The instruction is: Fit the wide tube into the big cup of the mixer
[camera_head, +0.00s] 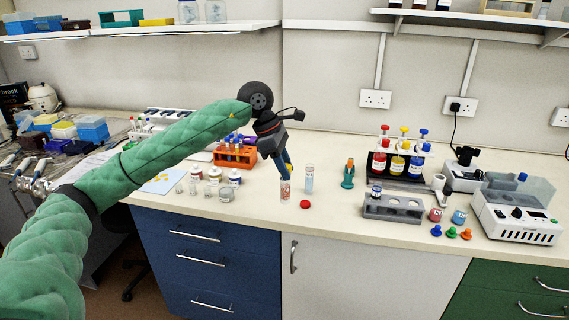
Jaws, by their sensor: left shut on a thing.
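My left gripper (287,172) points down over the front part of the bench. It is shut on the top of a clear wide tube (286,190) with reddish contents or marking. The tube hangs about upright; I cannot tell whether its bottom touches the bench. The mixer looks to be the white box with a black head (465,156) at the right, far from the tube. Its cups are too small to make out. My right gripper is not in view.
Another clear tube (309,178) stands just right of the held one, and a red cap (305,204) lies in front. A grey rack (393,207), a bottle rack (398,165) and a white device (515,218) stand to the right. An orange rack (235,157) stands left.

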